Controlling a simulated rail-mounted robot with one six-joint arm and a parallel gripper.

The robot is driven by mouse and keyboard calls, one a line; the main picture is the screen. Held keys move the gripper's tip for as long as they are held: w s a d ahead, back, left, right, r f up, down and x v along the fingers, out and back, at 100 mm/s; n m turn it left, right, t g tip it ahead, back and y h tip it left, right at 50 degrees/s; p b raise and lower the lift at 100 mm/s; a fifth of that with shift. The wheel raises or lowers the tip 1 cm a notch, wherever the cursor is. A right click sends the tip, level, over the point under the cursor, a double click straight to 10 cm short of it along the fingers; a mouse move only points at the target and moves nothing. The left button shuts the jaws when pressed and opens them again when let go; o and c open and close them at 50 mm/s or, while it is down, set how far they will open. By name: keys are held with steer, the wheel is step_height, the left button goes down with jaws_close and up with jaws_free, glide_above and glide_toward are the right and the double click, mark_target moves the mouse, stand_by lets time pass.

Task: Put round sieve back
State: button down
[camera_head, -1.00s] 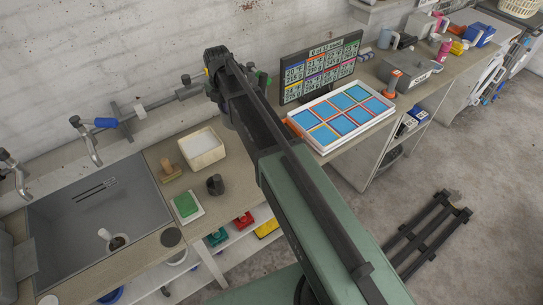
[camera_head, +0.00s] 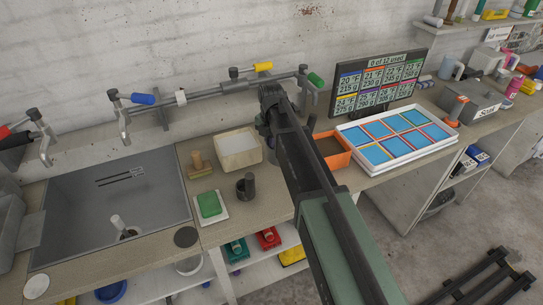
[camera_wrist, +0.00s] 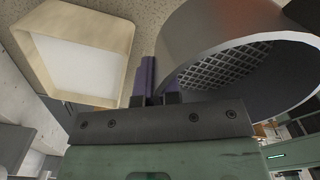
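The round sieve (camera_wrist: 205,35) is a grey metal ring with a mesh across it. It fills the upper right of the wrist view, very near the camera and tilted. My gripper (camera_wrist: 154,78) has two purple fingers close together at the sieve's left wall, and it looks shut on that wall. The sieve partly covers the right finger, so the exact contact is hidden. In the head view my arm hides the fingertips, and I cannot make out the sieve there.
A cream box with white contents (camera_head: 219,157) stands on the counter, left of my arm. A dark cup (camera_head: 241,192) and a green sponge (camera_head: 208,205) are in front of it. An orange bin (camera_head: 345,159) and a white tray of blue squares (camera_head: 411,156) lie right. The sink (camera_head: 90,220) is left.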

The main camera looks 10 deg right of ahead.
steer(key=shift+f+b, duration=2)
steer(key=shift+f, duration=0.55)
steer(key=c, duration=1.3)
jaws_free()
steer(key=shift+r, duration=0.1)
step_height(320, 180, up, 14)
steer(key=p, duration=1.3)
steer(key=shift+f+p, duration=0.25)
steer(key=shift+p, duration=0.1)
steer(key=s+m, duration=0.8)
steer(key=s+d+m, duration=0.1)
steer(key=s+m, duration=0.7)
steer(key=m, duration=0.1)
steer(key=s+d+m, duration=0.1)
steer(key=s+m, duration=0.7)
steer(key=m, duration=0.1)
steer(key=shift+s+f, duration=0.15)
steer(key=shift+s, duration=0.2)
steer(key=shift+f, duration=0.1)
